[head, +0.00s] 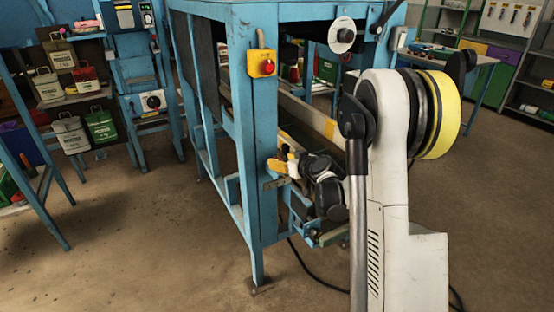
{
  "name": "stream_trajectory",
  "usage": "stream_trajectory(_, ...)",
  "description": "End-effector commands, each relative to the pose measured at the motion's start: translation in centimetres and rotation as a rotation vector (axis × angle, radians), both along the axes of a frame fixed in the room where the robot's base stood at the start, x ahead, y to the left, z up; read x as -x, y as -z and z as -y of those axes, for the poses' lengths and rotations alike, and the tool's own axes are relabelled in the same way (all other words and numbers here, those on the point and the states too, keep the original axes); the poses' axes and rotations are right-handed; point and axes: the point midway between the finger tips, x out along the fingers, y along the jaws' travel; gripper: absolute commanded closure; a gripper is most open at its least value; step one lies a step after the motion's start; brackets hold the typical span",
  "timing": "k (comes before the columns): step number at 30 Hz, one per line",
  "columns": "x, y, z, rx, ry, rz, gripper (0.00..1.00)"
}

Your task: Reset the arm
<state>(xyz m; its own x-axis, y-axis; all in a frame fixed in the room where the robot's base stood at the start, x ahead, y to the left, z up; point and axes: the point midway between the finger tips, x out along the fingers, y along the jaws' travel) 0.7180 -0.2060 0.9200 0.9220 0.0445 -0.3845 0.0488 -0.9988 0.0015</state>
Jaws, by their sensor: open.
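A white upright body with a black and yellow round housing (432,112) stands close in front at the right. A black joint and a grey metal tube (358,240) run down its left side and out of the bottom of the picture. I cannot tell for certain whether this is part of my own arm. I cannot make out my gripper in this view, and no jaws or held object can be identified.
A blue steel frame (262,190) stands ahead, with a yellow box bearing a red button (267,64) on its post. Dark fittings (325,188) and a black cable are low behind the tube. Sack shelves (72,98) stand left. Floor (165,240) is clear at lower left.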

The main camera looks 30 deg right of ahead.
Motion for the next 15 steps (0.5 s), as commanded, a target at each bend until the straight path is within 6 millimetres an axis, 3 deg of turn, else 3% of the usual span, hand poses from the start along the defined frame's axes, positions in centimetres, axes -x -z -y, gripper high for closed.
stream_trajectory(6,1.9,-0.8,0.0,-0.001,-0.001,0.000,0.47)
stream_trajectory(15,2.0,-0.8,0.0,0.000,-0.001,0.000,0.47)
